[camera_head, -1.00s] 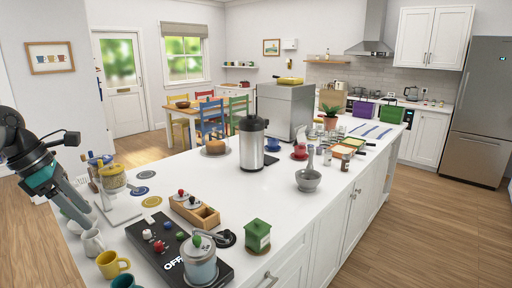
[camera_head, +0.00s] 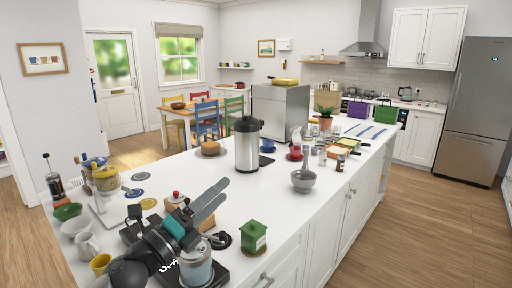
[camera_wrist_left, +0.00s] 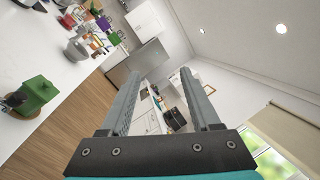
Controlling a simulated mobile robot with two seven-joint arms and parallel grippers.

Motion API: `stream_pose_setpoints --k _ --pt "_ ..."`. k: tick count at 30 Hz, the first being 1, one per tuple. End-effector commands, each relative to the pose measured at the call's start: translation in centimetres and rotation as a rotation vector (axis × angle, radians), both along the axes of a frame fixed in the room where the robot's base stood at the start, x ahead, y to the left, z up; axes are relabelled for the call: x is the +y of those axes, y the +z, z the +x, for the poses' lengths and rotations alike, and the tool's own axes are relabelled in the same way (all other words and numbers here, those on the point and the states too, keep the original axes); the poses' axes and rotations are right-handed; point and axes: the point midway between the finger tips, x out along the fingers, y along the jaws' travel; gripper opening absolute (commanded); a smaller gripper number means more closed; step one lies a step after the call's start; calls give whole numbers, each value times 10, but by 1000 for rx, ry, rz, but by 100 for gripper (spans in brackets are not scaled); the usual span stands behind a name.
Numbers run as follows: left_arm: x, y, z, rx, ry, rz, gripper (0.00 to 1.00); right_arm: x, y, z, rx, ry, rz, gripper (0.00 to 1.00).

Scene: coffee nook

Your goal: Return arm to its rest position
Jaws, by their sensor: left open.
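My left gripper (camera_head: 208,204) shows in the head view above the front part of the white counter, over the black-based machine. Its two grey fingers point up and to the right, spread apart with nothing between them. In the left wrist view the open fingers (camera_wrist_left: 162,100) frame the far kitchen wall and cabinets. My left arm covers most of the black base and part of the wooden box behind it. My right gripper is in neither view.
A steel pot (camera_head: 196,268) stands right below my left arm. A steel dispenser (camera_head: 247,146), a grey bowl (camera_head: 303,181) and a yellow cup (camera_head: 100,263) stand on the counter (camera_head: 220,178).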

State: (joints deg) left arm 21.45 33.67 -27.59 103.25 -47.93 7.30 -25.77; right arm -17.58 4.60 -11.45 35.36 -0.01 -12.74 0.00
Motion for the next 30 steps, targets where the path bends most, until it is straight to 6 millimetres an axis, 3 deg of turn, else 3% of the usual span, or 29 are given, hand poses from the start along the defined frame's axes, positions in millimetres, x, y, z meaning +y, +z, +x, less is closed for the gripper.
stream_pose_setpoints --k 5,11,14,18,21,24,30 --pt "32 -34 -11 278 205 -401 63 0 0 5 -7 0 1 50" --pt "72 -106 -45 636 468 -792 63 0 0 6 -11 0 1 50" --pt "87 -150 -77 830 613 -960 63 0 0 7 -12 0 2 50" --pt "97 -207 -138 1099 822 -1159 63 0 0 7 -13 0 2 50" --pt "97 -237 -182 1264 956 -1257 63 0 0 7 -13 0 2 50" --pt "94 -256 -222 1396 1070 -1321 63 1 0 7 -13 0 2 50" --pt "85 -277 -293 1614 1262 -1400 63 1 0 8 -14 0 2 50"
